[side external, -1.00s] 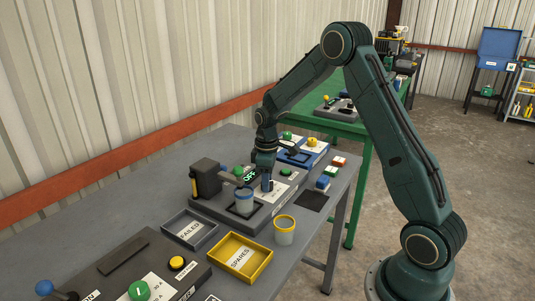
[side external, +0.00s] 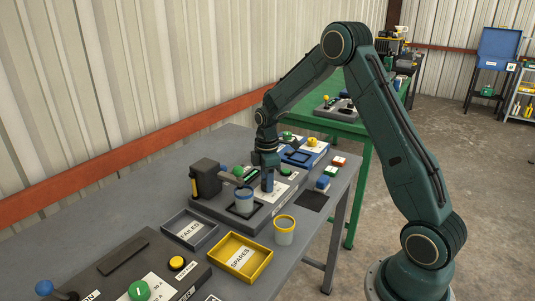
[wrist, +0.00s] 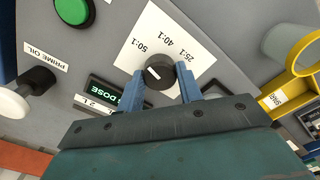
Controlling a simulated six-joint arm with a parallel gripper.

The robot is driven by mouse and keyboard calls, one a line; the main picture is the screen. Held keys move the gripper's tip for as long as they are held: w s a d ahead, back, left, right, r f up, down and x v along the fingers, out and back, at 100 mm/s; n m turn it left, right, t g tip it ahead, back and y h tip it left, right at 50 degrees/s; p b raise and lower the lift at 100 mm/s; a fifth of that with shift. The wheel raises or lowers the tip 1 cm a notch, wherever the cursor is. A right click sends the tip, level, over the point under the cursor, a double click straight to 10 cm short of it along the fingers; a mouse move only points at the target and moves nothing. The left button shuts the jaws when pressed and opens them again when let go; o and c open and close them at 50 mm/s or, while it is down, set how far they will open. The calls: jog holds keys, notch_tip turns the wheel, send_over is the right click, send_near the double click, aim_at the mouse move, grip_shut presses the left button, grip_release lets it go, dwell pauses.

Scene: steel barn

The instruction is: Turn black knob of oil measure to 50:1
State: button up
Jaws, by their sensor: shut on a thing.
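The black knob (wrist: 159,71) of the oil measure sits on a white dial plate (wrist: 146,45) marked 50:1, 40:1 and 25:1. A short pale mark shows on the knob; which label it points to is hard to tell. My gripper (wrist: 161,84) has its two blue fingers on either side of the knob, shut on it. In the side external view, my gripper (side external: 267,186) points down onto the grey oil measure (side external: 262,217), and its fingers hide the knob. A green-lit display (wrist: 118,94) shows DOSE in the wrist view, partly covered by my gripper.
A blue-rimmed cup (side external: 244,199) stands on the oil measure beside a black spout unit (side external: 206,178). A yellow-rimmed cup (side external: 285,230), a FAILED tray (side external: 207,240) and a yellow SPARES tray (side external: 262,275) are nearby. A green button (wrist: 73,10) is near the dial.

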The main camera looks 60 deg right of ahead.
jog(key=shift+r, duration=0.1)
jog(key=o, duration=1)
jog(key=shift+r, duration=6.9)
